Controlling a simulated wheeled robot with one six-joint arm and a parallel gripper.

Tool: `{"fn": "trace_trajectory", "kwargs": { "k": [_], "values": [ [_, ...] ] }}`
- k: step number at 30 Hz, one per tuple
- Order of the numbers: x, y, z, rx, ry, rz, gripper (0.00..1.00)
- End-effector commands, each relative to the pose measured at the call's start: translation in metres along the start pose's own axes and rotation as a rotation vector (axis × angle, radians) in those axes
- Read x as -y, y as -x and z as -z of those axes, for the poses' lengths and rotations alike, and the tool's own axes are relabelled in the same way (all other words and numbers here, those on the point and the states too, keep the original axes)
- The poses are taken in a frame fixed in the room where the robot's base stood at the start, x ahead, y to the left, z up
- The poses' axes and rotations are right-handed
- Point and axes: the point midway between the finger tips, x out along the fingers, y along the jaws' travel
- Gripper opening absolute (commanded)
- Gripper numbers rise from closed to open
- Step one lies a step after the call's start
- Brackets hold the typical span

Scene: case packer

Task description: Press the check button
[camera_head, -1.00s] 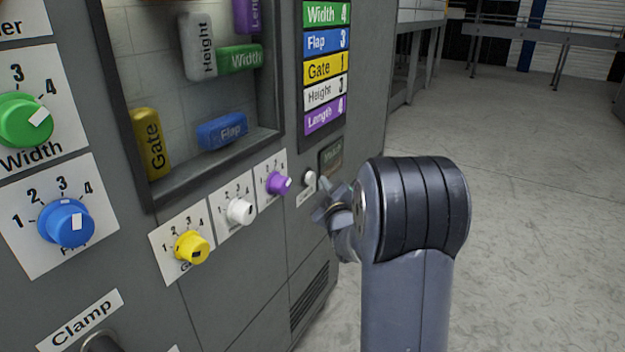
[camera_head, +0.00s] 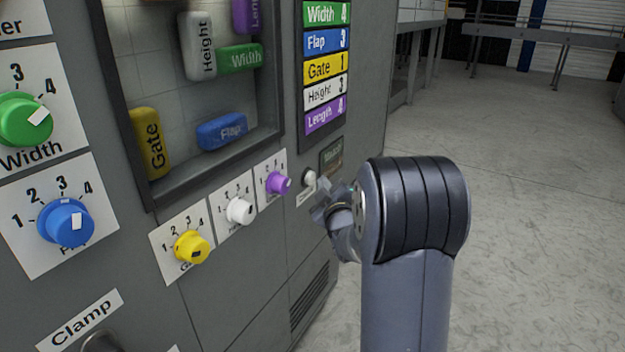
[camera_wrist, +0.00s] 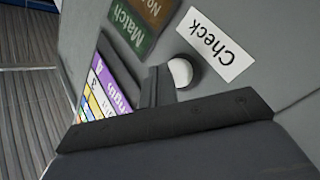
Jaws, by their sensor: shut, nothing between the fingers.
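The check button is a round white knob (camera_wrist: 181,72) beside a white label reading Check (camera_wrist: 216,46) in the wrist view. In the head view the white button (camera_head: 309,178) sits on the grey panel, right of the purple dial. My gripper (camera_head: 322,190) is shut and empty, with its tips close to the button. In the wrist view the shut fingers (camera_wrist: 156,80) reach up just left of the button. I cannot tell whether they touch it.
A Match/No display (camera_wrist: 133,25) is beside the button. Purple (camera_head: 279,183), white (camera_head: 240,210) and yellow (camera_head: 192,247) dials line the panel to the left. A coloured settings list (camera_head: 325,66) hangs above. The floor at right is clear.

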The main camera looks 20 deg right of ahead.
Motion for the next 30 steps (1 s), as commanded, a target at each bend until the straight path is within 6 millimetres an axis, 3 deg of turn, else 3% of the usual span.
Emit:
{"fn": "trace_trajectory", "kwargs": {
  "k": [30],
  "values": [
    [0.0064,-0.0087,0.0062,0.000,0.000,0.000,0.00]
  ]
}}
